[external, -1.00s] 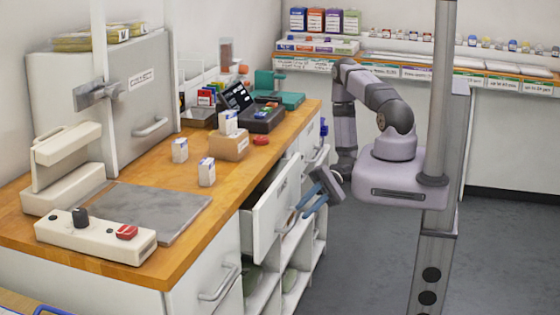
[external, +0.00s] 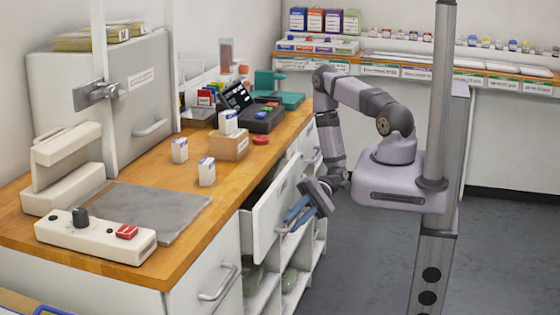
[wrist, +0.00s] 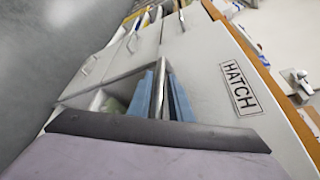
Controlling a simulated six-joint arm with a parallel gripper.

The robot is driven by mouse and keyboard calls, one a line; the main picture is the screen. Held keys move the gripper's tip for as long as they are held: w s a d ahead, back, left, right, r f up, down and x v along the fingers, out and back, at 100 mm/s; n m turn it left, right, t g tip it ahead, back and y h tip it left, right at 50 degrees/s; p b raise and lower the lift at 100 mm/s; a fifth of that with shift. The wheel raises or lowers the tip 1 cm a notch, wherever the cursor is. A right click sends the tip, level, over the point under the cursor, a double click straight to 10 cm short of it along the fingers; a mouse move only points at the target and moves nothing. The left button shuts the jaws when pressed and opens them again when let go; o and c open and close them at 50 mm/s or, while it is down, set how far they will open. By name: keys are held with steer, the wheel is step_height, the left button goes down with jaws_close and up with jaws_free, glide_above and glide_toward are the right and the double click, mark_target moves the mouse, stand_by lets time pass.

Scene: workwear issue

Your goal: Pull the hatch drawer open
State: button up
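The hatch drawer (external: 277,208) is a pale grey drawer in the side of the wood-topped counter. It stands pulled out, its front clear of the cabinet face and a dark gap behind its top edge. In the wrist view a HATCH label (wrist: 240,87) shows on a pale front. My gripper (external: 294,212) is at the outer side of the drawer front. In the wrist view its two blue fingers (wrist: 161,97) lie on either side of a thin metallic handle bar (wrist: 161,85) and look closed on it. The fingertips' exact contact is hard to see.
Another drawer with a handle (external: 218,284) is nearer on the counter's end. Open shelves (external: 290,272) lie below the hatch drawer. Small boxes (external: 206,172) stand on the countertop (external: 100,262). A grey post (external: 437,120) stands beside my base. The floor to the right is clear.

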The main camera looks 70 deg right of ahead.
jaws_close()
steer(key=shift+s, duration=0.1)
steer(key=s, duration=1.4)
steer(key=shift+s, duration=0.15)
steer(key=shift+d+f, duration=0.1)
jaws_free()
